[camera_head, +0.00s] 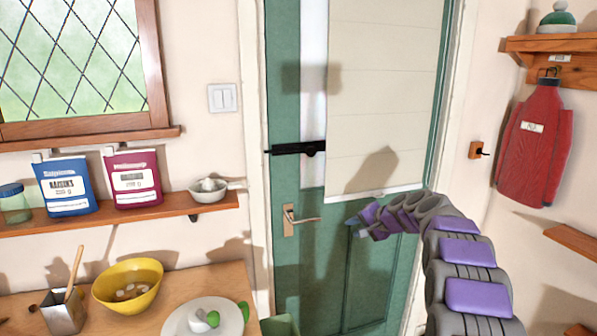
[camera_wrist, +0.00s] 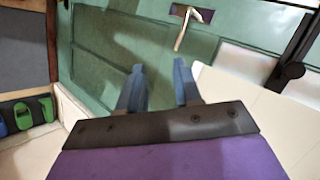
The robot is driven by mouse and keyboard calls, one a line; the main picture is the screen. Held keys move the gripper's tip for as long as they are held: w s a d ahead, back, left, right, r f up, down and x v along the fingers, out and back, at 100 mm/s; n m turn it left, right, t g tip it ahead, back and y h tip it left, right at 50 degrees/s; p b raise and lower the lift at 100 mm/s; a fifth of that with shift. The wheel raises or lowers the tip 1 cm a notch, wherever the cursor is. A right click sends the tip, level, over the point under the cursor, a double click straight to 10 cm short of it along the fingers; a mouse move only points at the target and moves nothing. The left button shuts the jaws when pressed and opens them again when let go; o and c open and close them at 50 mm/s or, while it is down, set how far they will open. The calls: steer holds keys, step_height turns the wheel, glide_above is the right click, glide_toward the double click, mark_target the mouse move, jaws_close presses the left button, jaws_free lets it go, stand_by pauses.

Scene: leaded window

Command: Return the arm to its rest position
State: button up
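My arm reaches up from the lower right in the head view and bends left across the front of the green door (camera_head: 345,235). My gripper (camera_head: 358,226) is at the arm's end, to the right of the door handle (camera_head: 300,218) in that view. In the wrist view my gripper (camera_wrist: 158,85) shows two blue fingers spread apart with nothing between them. The door handle (camera_wrist: 186,30) is beyond the fingertips there, apart from them. The door appears closed.
A cream blind (camera_head: 385,95) covers the door's upper part, with a black bar (camera_head: 298,148) at its left. A shelf (camera_head: 120,220) with bags and a table with a yellow bowl (camera_head: 128,285) are at left. A red garment (camera_head: 537,145) hangs at right.

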steer(key=s+a+n+g+h, duration=0.1)
steer(key=s+a+n+g, duration=0.2)
steer(key=s, duration=1.3)
steer(key=s+a+n+g+h, duration=0.1)
steer(key=s+a+g+h, duration=0.3)
steer(key=s, duration=1.2)
steer(key=s+d+f+n+g, duration=0.1)
steer(key=s+f, duration=0.1)
steer(key=s, duration=0.8)
steer(key=s+d+f+n+g+h, duration=0.1)
steer(key=s+f, duration=0.1)
steer(key=s, duration=0.8)
steer(key=s+d+f+n+g, duration=0.1)
steer(key=s+f, duration=0.2)
steer(key=s, duration=0.7)
steer(key=shift+s+d+n+g, duration=0.2)
steer(key=shift+n+g, duration=0.1)
steer(key=shift+n, duration=0.1)
steer(key=shift+d+f, duration=0.1)
